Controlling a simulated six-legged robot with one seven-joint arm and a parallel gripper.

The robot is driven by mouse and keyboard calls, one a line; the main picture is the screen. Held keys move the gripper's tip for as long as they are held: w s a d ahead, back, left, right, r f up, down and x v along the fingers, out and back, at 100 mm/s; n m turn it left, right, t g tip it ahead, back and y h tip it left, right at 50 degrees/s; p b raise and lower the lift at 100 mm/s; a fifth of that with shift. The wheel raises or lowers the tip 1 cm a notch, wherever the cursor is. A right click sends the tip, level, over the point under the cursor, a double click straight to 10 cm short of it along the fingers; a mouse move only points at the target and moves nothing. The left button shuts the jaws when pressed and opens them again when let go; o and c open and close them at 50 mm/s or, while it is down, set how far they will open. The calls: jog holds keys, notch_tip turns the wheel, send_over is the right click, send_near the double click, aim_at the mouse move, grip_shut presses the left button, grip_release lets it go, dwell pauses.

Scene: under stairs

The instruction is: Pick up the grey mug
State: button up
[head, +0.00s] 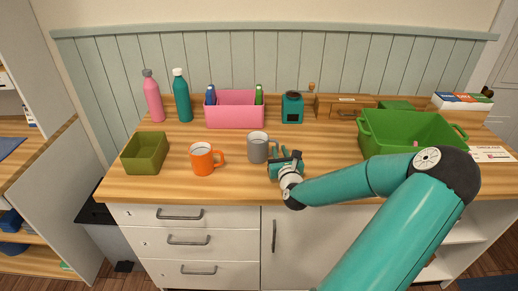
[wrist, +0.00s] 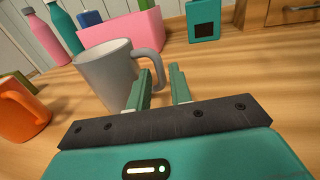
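The grey mug (head: 258,147) stands upright on the wooden counter, right of the orange mug (head: 203,159). In the wrist view the grey mug (wrist: 106,75) is just ahead and to the left, with its handle (wrist: 152,62) facing right, near my fingers. My gripper (head: 293,156) is low over the counter, just right of the grey mug. In the wrist view its two green fingers (wrist: 160,88) are apart, with a gap between them and nothing held. The left finger overlaps the handle's lower part in the picture; I cannot tell whether they touch.
A pink bin (head: 235,114) with bottles stands behind the mug, and a teal canister (head: 292,107) behind right. An olive box (head: 145,152) is at left, a large green crate (head: 410,133) at right. Pink (head: 153,97) and teal bottles (head: 182,97) stand back left. The counter's front edge is close.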

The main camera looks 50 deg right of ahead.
aim_at(278, 147)
jog(key=x, duration=0.4)
jog(key=shift+w+d, duration=0.1)
jog(key=shift+w, duration=0.15)
jog(key=shift+w+d+r, duration=0.1)
jog(key=shift+w+d, duration=0.2)
jog(key=shift+d, duration=0.05)
grip_shut()
